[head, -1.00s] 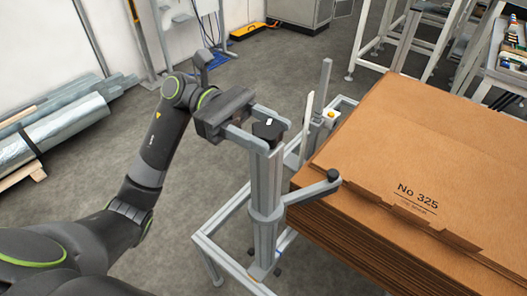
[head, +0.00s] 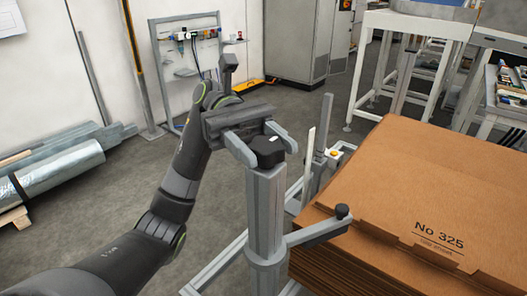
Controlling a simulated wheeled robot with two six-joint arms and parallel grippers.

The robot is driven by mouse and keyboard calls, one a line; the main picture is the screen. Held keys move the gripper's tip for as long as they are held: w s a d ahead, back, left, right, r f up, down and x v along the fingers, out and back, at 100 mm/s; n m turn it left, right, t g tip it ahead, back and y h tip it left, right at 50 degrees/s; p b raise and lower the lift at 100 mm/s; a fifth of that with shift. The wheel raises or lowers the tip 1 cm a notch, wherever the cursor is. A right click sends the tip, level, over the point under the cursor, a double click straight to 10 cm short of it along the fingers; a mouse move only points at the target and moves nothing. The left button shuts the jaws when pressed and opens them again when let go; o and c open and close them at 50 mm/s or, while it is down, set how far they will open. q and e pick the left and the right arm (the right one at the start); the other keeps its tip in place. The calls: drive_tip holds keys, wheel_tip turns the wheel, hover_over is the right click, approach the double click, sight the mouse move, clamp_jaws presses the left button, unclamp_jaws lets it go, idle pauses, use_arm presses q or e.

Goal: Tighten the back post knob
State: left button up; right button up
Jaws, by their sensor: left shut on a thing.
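A black faceted knob (head: 266,152) with a small white mark sits on top of an upright grey post (head: 267,215). My left gripper (head: 262,143) reaches in from the left and is shut on this knob, with one grey finger on each side. The fingers partly hide the knob's sides. A side arm (head: 312,233) leaves a collar on the post and ends in a small round black knob (head: 342,211). My right gripper is not in view.
A stack of brown cardboard sheets (head: 420,190) marked No 325 stands close to the right of the post. Thin grey uprights (head: 324,120) and a yellow button (head: 334,153) stand behind it. The floor on the left is mostly clear, with wrapped rolls (head: 60,170) by the wall.

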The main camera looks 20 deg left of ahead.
sight(257, 140)
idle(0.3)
use_arm(q)
drive_tip(key=o, duration=0.9)
drive_tip(key=shift+o, duration=0.2)
drive_tip(key=shift+w+a, duration=0.3)
drive_tip(key=shift+b+v, duration=0.65)
drive_tip(key=shift+v, duration=2.7)
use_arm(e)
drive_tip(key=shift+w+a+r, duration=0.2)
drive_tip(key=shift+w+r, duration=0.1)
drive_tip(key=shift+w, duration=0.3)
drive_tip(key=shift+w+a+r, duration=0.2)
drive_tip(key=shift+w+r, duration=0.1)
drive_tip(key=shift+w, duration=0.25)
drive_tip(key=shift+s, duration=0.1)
